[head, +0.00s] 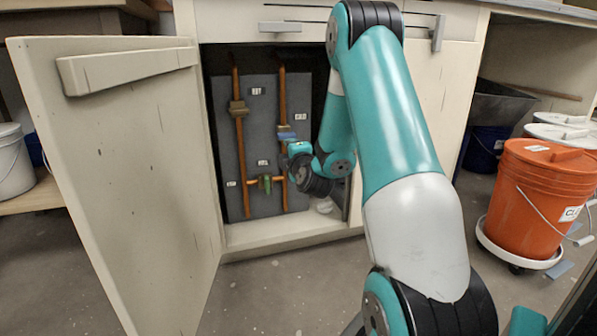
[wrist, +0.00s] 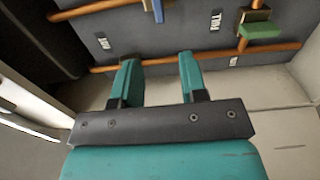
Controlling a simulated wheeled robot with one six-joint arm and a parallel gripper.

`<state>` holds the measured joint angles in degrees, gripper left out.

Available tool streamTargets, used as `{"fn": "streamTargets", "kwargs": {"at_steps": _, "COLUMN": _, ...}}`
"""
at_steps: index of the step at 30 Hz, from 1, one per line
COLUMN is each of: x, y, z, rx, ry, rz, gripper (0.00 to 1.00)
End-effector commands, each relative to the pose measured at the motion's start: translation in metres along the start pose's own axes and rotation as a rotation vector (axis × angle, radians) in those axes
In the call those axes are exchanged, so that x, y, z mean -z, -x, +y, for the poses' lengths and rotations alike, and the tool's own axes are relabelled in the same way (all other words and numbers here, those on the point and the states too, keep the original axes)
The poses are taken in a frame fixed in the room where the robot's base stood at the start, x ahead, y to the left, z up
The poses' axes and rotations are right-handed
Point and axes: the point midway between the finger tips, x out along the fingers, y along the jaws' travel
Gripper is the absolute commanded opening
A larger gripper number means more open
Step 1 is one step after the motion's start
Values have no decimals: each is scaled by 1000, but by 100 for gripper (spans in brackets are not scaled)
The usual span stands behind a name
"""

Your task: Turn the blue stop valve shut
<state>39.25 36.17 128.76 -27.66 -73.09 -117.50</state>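The blue stop valve (head: 286,134) sits on the right-hand vertical copper pipe inside the open cabinet. In the wrist view its blue handle (wrist: 158,11) shows at the top edge, partly cut off, beyond my fingertips. In the head view my gripper (head: 291,152) is just below the blue valve, partly hidden by my wrist.
A green-handled valve (head: 266,184) sits lower left; its handle shows in the wrist view (wrist: 261,29). Another brass valve (head: 237,108) is on the left pipe. The open cabinet door (head: 125,170) stands at left. An orange bucket (head: 540,195) stands at right.

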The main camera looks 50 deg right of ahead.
Motion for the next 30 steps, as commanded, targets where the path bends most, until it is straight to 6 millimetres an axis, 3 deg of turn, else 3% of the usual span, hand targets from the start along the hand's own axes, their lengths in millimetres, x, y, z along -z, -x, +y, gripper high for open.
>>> {"fn": "streamTargets", "kwargs": {"at_steps": 1, "x": -1, "y": 10, "z": -9, "rx": -3, "ry": -1, "rz": -3, "gripper": 39}}
{"fn": "streamTargets", "kwargs": {"at_steps": 12, "x": 0, "y": 59, "z": -3, "rx": -2, "ry": 1, "rz": -1, "gripper": 39}}
{"fn": "streamTargets", "kwargs": {"at_steps": 30, "x": 0, "y": 65, "z": 0, "rx": 1, "ry": 1, "rz": 0, "gripper": 39}}
